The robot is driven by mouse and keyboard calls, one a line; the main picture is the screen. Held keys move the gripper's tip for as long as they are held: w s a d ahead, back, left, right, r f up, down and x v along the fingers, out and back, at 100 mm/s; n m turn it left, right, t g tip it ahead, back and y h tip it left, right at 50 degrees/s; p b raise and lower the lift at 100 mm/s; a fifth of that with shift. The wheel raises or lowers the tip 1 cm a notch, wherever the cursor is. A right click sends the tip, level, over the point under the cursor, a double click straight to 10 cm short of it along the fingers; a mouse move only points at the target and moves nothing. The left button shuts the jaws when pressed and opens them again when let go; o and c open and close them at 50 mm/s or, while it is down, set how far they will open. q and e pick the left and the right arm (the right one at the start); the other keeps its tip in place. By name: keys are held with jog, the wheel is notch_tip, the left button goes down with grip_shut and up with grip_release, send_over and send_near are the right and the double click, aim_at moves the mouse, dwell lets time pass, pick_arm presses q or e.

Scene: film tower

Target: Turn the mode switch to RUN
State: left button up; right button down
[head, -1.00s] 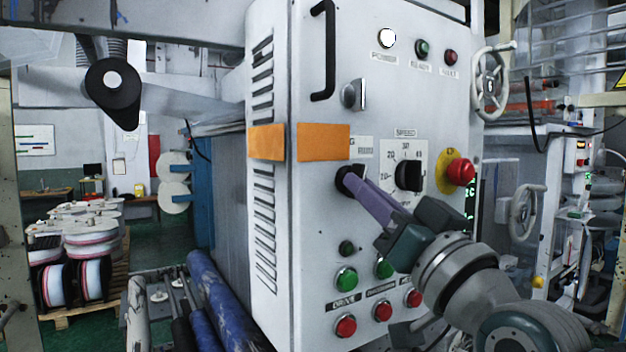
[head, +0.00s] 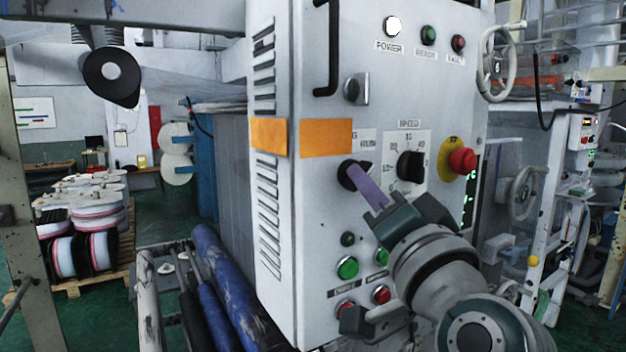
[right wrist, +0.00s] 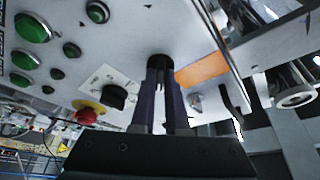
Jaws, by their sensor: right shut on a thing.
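The mode switch (head: 346,178) is a round black knob on the grey control panel, left of the speed dial. A small label plate above it is partly legible, and the tip of the knob is largely covered by my fingers. My right gripper (head: 358,172), with purple fingers, comes from the lower right and is shut on the switch. In the right wrist view, the two fingers (right wrist: 161,78) stand on both sides of the black switch (right wrist: 160,61). I cannot read which position it points to. My left gripper is not in view.
The speed dial (head: 410,166) and red emergency button (head: 462,160) sit close to the right of my fingers. Green and red push buttons, such as the green one (head: 347,267), lie below. A black handle (head: 333,50) stands out above. Blue rollers (head: 225,285) are at lower left.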

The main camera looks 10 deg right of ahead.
jog(key=c, duration=0.9)
grip_release()
jog(key=b+v, duration=0.4)
jog(key=v, duration=0.6)
jog(key=shift+r, duration=0.1)
